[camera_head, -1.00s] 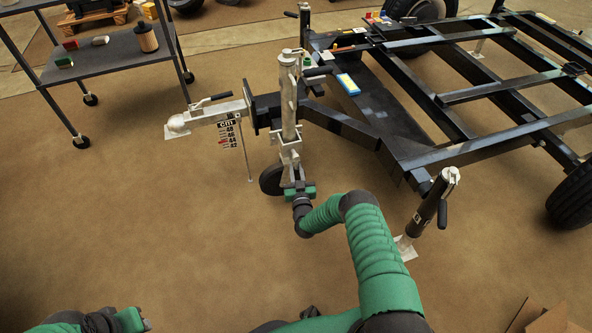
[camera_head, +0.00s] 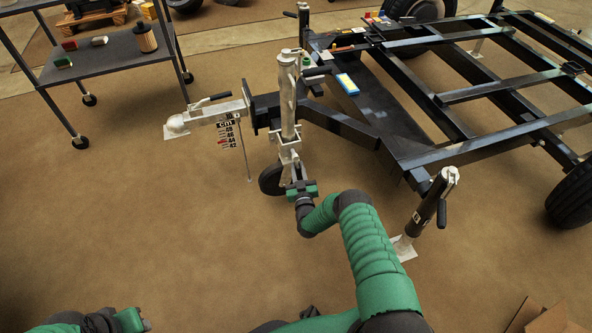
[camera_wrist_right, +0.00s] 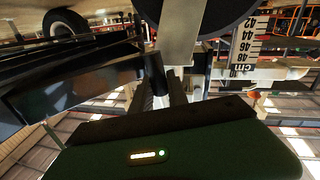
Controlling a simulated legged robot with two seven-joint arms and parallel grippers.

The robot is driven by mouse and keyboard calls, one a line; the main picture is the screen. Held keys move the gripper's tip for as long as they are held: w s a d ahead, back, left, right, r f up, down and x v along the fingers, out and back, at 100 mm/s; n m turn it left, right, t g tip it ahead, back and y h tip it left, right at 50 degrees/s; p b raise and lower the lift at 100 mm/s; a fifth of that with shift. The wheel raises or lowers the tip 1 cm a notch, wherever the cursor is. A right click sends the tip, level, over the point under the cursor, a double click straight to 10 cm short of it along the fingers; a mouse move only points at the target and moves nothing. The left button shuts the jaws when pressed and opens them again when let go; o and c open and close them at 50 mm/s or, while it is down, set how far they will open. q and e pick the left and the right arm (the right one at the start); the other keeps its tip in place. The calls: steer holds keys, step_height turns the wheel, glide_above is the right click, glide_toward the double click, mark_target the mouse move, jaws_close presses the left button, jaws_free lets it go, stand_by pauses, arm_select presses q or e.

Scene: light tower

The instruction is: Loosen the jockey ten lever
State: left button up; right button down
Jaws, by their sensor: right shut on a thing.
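The pale metal jockey stand (camera_head: 288,105) stands upright at the front of the trailer frame, with its black wheel (camera_head: 271,179) at the foot. My right gripper (camera_head: 297,184) is low on the stand, just right of the wheel. It is shut on a thin part there, apparently the jockey lever, which its body and fingers mostly hide. In the right wrist view, a pale metal bar of the stand (camera_wrist_right: 181,35) runs down towards the gripper's dark fingers, and the wheel shows at the top. My left gripper (camera_head: 132,320) is at the bottom left edge, away from the trailer; its jaws are unclear.
A black prop (camera_head: 430,205) stands to the right. A wheeled shelf (camera_head: 105,50) is at the upper left.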

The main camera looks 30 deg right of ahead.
steer(key=d+r+n+t+y, duration=0.1)
steer(key=r+n, duration=0.3)
steer(key=n, duration=0.6)
steer(key=s+d+r+n+t+y, duration=0.1)
steer(key=d+r+n+t+y, duration=0.1)
steer(key=n, duration=0.9)
steer(key=shift+s+d+r+y, duration=0.15)
steer(key=shift+d+r+y, duration=0.35)
steer(key=shift+d+r, duration=0.5)
steer(key=shift+f, duration=0.15)
steer(key=c, duration=1.5)
jaws_free()
steer(key=shift+o, duration=1)
steer(key=shift+d, duration=0.1)
